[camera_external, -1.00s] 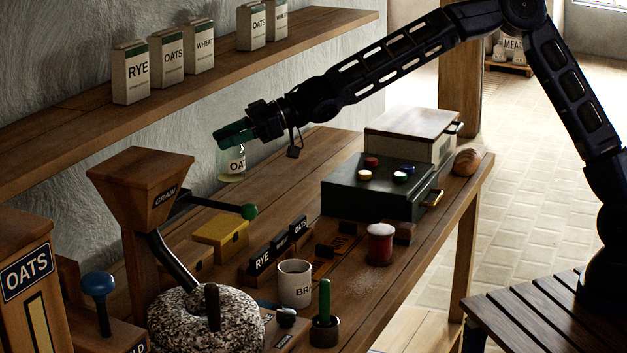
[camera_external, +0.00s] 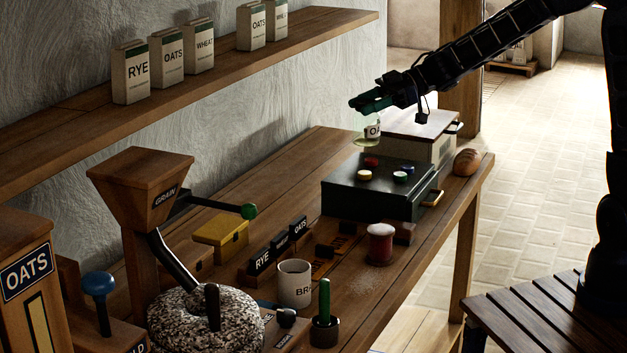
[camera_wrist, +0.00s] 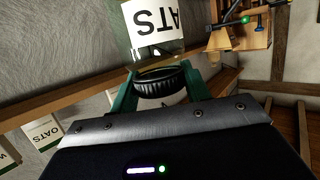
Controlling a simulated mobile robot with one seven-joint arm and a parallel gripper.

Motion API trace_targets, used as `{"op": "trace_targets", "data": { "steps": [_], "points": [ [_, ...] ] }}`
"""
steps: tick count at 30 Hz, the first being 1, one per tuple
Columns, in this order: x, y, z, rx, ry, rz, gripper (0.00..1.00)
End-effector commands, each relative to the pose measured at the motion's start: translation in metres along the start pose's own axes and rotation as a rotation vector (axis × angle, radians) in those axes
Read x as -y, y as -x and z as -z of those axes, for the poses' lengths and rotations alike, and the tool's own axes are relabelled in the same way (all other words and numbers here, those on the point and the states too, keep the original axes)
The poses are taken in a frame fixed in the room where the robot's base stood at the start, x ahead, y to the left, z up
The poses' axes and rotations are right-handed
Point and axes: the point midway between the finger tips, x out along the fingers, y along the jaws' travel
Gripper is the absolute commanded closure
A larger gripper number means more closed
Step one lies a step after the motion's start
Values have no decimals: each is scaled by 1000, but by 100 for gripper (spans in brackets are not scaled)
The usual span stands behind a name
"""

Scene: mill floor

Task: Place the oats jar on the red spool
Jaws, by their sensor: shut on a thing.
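The oats jar (camera_external: 372,131) is a clear glass jar with a white label. My gripper (camera_external: 372,101) is shut on its dark lid (camera_wrist: 165,85), one green finger on each side. The jar hangs upright in the air, and in the external view it appears above the back of the dark green box. In the wrist view the jar's label (camera_wrist: 155,22) reads upside down. The red spool (camera_external: 380,246) stands on the bench in front of the green box, with a pale top and nothing on it. The jar is apart from the spool, higher and farther back in the picture.
The green box (camera_external: 365,200) carries several coloured discs. A pale box (camera_external: 440,150) and a bread loaf (camera_external: 467,162) are behind it. A small dark block (camera_external: 404,233) sits beside the spool. A mug (camera_external: 295,284), a green-handled tool (camera_external: 324,315) and name blocks (camera_external: 278,247) stand to the left.

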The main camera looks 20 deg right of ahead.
Motion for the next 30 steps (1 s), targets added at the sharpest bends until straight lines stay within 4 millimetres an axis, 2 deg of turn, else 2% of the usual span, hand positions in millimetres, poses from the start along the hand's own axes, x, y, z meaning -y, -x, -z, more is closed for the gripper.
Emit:
{"op": "trace_targets", "data": {
  "steps": [3, 9, 13, 30],
  "points": [
    [7, 20, -11, 0, 1, 2, 85],
    [13, 32, -24, -1, 1, 8, 85],
    [14, 28, -41, -2, -3, 10, 85],
    [14, -5, -145, -1, -2, 11, 85]
  ]
}}
